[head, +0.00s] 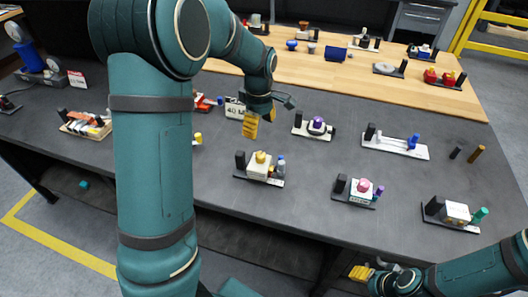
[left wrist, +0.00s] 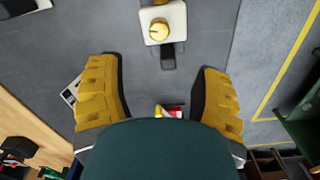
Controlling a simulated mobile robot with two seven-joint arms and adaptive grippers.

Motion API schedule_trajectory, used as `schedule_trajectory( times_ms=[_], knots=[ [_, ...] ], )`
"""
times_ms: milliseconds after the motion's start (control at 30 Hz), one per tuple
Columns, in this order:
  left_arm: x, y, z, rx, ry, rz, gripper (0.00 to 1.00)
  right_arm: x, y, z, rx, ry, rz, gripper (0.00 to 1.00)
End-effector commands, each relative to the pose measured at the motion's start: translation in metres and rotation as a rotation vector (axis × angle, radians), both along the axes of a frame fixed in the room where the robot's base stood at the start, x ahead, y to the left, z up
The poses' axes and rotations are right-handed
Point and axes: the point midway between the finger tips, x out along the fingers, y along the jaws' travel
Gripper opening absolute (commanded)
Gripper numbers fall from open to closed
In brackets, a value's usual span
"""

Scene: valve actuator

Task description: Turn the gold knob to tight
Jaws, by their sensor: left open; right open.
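The gold knob (head: 260,157) sits on a cream block on a dark base, with a black post to its left and a small blue-topped part to its right. In the left wrist view the gold knob (left wrist: 158,30) is near the top edge, on its pale block. My left gripper (head: 250,122) is open and empty above the table, behind the knob in the head view. Its yellow fingers (left wrist: 158,95) stand wide apart, with the knob beyond them and untouched. My right gripper (head: 362,272) is open and empty at the table's front edge, low in the picture.
A blue-handled unit (head: 396,145) and a green-handled unit (head: 457,213) stand to the right. My left arm hides part of the table's left side.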

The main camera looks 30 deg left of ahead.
Motion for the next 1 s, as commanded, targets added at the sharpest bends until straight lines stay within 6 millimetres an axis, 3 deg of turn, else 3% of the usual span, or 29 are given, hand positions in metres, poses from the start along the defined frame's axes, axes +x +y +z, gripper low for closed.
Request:
schedule_trajectory(
  times_ms=[400,600,1000],
  knots=[
    [-0.001,0.0,-0.083,-0.001,0.004,-0.003,0.66,0.0,0.001,-0.014,-0.003,0.001,0.0,0.52],
    [0.0,0.0,-0.112,-0.001,0.002,-0.003,0.66,0.0,0.001,-0.018,-0.003,0.001,0.001,0.52],
    [0.0,-0.001,-0.126,-0.001,0.0,-0.004,0.66,-0.001,0.001,-0.019,-0.003,0.003,0.002,0.52]
  ],
)
